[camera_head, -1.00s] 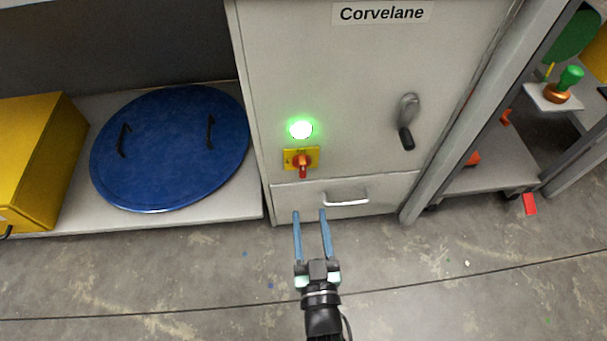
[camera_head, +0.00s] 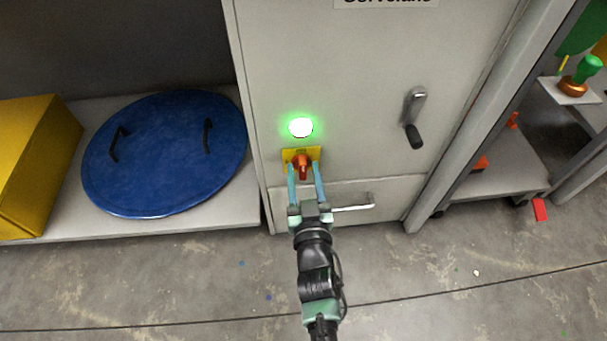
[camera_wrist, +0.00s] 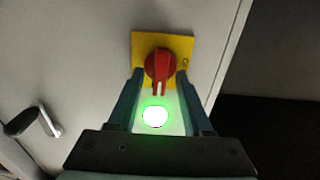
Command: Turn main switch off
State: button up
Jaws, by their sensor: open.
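The main switch (camera_head: 302,166) is a red rotary knob on a yellow plate on the front of a grey cabinet. In the head view its handle points down. In the wrist view the red knob (camera_wrist: 159,67) shows between and beyond my fingertips. A round lamp (camera_head: 300,127) above the switch glows green; it also shows in the wrist view (camera_wrist: 155,116). My gripper (camera_head: 306,168) is open, with one blue finger on each side of the knob. I cannot tell whether the fingers touch it.
The cabinet (camera_head: 350,60) has a lever handle (camera_head: 413,118) to the right and a drawer with a bar handle (camera_head: 356,204) below. A blue round lid (camera_head: 165,155) and a yellow box (camera_head: 35,165) lie on a shelf at left. A grey post stands at right.

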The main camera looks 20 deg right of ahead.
jog(key=shift+w, duration=0.1)
grip_shut()
dwell(0.6)
jog(key=n+b, duration=0.1)
jog(key=n, duration=0.3)
jog(key=shift+a+f+n+b, duration=0.1)
jog(key=shift+n+b, duration=0.2)
jog(key=shift+n, duration=0.1)
jog(key=n+b, duration=0.1)
jog(key=n, duration=0.3)
jog(key=shift+a+f+n, duration=0.1)
jog(key=shift+n, duration=0.2)
jog(key=n+b, duration=0.1)
jog(key=n, duration=0.3)
jog(key=shift+w+a+f, duration=0.1)
jog(key=shift+f+n, duration=0.1)
jog(key=shift+n, duration=2.1)
